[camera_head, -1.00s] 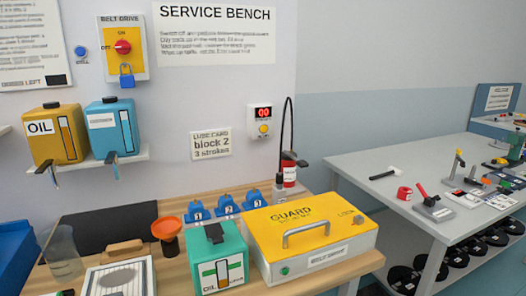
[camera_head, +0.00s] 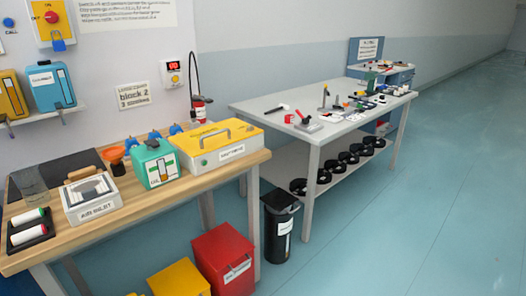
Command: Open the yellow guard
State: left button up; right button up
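The yellow guard (camera_head: 216,142) is a flat box with a grey handle (camera_head: 229,131) on its top face and a label on its front. It sits closed at the right end of the wooden bench, beside the teal oil can (camera_head: 154,163). Neither of my grippers shows in the head view, so their state and their distance from the guard are hidden.
A grey table (camera_head: 330,128) with tools stands behind and right. A black bin (camera_head: 281,228), a red bin (camera_head: 222,258) and a yellow bin (camera_head: 178,280) stand on the floor by the bench. The blue floor at right is clear.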

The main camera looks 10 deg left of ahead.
aim_at(197, 142)
jog(key=u, duration=0.6)
jog(key=i, duration=0.65)
jog(key=u, duration=0.4)
